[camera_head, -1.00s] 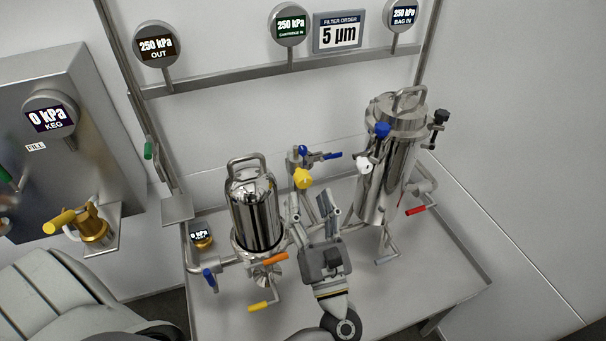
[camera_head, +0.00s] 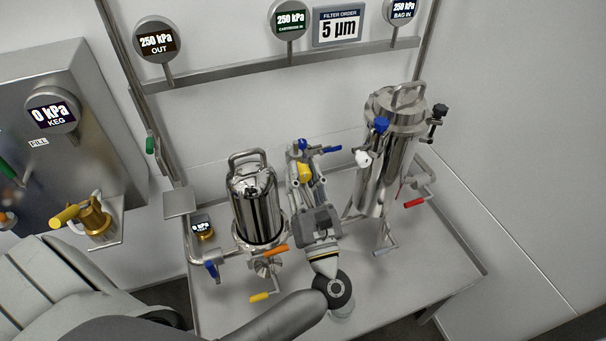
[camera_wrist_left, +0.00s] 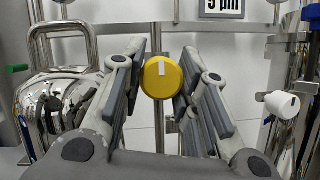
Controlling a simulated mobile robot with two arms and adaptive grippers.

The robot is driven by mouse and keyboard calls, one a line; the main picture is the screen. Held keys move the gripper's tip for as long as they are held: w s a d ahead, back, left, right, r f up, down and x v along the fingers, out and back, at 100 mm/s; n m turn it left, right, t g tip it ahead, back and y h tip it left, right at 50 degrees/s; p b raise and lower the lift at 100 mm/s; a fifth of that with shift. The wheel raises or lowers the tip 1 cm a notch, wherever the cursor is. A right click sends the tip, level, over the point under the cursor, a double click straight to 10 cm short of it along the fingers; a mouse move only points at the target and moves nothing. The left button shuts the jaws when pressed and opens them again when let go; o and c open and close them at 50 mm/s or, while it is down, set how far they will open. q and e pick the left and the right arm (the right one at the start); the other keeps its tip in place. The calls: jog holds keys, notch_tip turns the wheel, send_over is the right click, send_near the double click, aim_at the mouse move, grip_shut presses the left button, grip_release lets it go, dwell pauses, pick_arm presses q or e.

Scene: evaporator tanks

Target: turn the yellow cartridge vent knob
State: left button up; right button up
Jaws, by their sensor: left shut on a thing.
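The yellow vent knob (camera_head: 305,173) sits between the two steel housings, on the pipework behind the table's middle. In the left wrist view the knob (camera_wrist_left: 161,77) is a round yellow cap with a white mark near its upper middle. My left gripper (camera_head: 304,172) reaches up to it from the front, with one finger on each side, shut on it. In the left wrist view both fingers flank the knob; their exact contact is partly hidden. My right gripper is not in view.
The cartridge housing (camera_head: 257,210) stands close left of my left gripper, with an orange handle (camera_head: 273,250) near it. The taller bag housing (camera_head: 385,165) stands to the right. The table's front right (camera_head: 420,270) is clear.

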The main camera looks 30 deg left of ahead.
pick_arm(q)
jog(key=shift+c, duration=0.5)
jog(key=shift+m, duration=0.3)
jog(key=m+p, duration=0.1)
jog(key=m+t+h+p, duration=0.1)
jog(key=m, duration=0.1)
jog(key=shift+r+h+p, duration=0.2)
jog(key=shift+h+p, duration=0.1)
jog(key=m+h+p, duration=0.2)
jog(key=m+p, duration=0.1)
jog(key=m, duration=0.1)
jog(key=m+h+p, duration=0.1)
jog(key=m+p, duration=0.3)
jog(key=shift+s+r+h, duration=0.1)
jog(key=shift+h, duration=0.3)
jog(key=shift+f+m+h+p, duration=0.2)
jog(key=shift+m+h+p, duration=0.1)
jog(key=shift+m+p, duration=0.8)
jog(key=o, duration=1)
